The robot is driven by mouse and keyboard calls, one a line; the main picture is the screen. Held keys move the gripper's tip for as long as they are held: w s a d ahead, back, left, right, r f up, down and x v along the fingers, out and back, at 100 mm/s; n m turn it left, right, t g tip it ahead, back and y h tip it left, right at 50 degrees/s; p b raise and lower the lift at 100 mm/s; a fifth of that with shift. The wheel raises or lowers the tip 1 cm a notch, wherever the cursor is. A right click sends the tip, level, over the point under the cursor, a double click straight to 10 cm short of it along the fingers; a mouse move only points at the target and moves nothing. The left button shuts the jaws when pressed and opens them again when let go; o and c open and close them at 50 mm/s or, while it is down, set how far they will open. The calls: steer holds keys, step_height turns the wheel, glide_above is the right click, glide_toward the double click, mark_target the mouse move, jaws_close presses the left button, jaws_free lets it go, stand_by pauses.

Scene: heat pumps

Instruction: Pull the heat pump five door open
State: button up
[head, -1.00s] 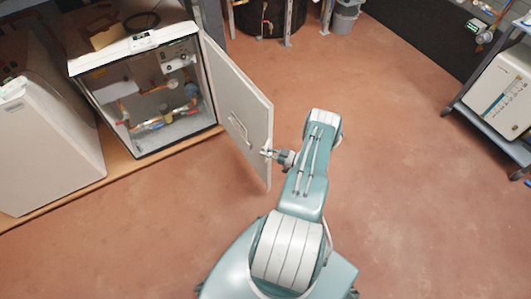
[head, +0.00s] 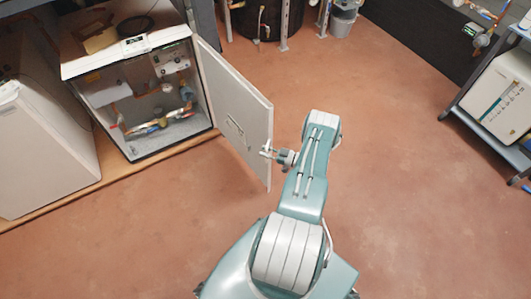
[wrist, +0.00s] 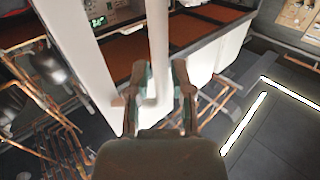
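The white heat pump door (head: 240,115) stands wide open, swung out to the right of its cabinet (head: 140,90). A handle (head: 236,130) shows on the door's face. My gripper (head: 265,151) is at the door's free right edge. In the wrist view, its two fingers (wrist: 161,88) are spread apart, with a narrow white vertical strip (wrist: 158,40) showing between them. The strip looks like the door's edge; I cannot tell whether the fingers touch it. The open cabinet shows pipes and fittings inside.
Another white unit (head: 40,140) stands left of the cabinet. A cart (head: 490,135) with a white box (head: 500,95) is at the right. A grey bucket (head: 343,20) and metal posts stand at the back. The reddish floor (head: 410,200) right of my arm is clear.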

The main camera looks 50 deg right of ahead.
steer(key=shift+s+f, duration=0.1)
steer(key=v, duration=1.2)
